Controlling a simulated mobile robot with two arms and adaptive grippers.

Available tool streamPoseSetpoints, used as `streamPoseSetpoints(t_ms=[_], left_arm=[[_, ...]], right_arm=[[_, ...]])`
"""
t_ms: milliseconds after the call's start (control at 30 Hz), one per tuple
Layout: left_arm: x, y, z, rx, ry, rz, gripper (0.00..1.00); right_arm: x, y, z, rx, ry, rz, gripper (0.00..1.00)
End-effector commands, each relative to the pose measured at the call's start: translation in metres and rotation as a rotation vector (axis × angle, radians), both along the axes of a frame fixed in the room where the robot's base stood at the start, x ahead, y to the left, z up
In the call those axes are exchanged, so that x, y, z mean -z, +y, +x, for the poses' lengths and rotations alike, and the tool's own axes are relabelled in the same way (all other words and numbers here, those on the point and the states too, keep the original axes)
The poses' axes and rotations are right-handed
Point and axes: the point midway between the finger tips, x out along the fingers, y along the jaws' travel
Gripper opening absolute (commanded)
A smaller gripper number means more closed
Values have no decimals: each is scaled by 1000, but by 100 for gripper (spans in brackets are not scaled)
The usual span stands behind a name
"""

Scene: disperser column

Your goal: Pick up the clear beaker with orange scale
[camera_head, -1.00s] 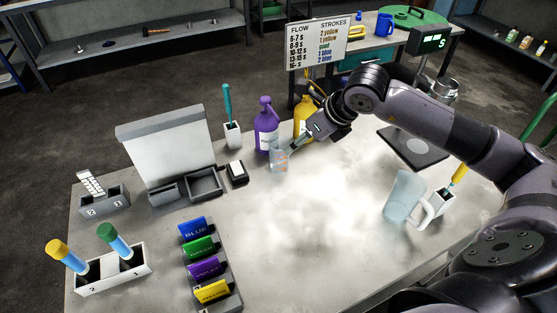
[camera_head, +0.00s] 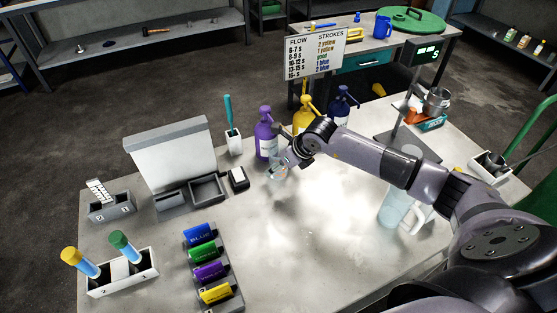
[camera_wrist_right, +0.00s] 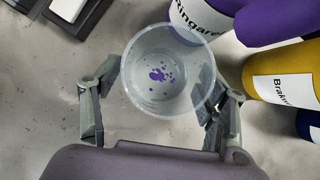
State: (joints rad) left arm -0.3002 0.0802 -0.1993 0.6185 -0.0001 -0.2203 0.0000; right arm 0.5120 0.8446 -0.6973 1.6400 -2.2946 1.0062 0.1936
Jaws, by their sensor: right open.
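The clear beaker (camera_head: 274,170) stands on the table in front of the purple bottle, partly hidden by my right gripper in the head view. In the right wrist view the beaker (camera_wrist_right: 165,75) is seen from above, with purple spots at its bottom; its orange scale is hard to make out now. My right gripper (camera_head: 282,166) is at the beaker. In the wrist view its fingers (camera_wrist_right: 160,100) are open, one on either side of the beaker. I cannot tell whether the right finger touches it. My left gripper is not in view.
The purple bottle (camera_head: 265,138), yellow bottle (camera_head: 302,120) and dark blue bottle (camera_head: 341,108) stand close behind. A black box (camera_head: 238,178) is to the left. A large jug (camera_head: 394,207) stands at right, partly behind my arm. The table's middle is clear.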

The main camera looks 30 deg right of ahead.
Motion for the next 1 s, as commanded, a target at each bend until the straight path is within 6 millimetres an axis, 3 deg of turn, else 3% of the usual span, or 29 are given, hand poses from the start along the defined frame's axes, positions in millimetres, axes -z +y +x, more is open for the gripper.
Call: streamPoseSetpoints(t_ms=[167,400,1000], left_arm=[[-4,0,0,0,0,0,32],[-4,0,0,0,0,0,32],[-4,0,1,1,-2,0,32]], right_arm=[[12,4,7,-2,0,1,68],[13,4,8,-2,-1,1,68],[13,4,8,-1,-1,1,28]])
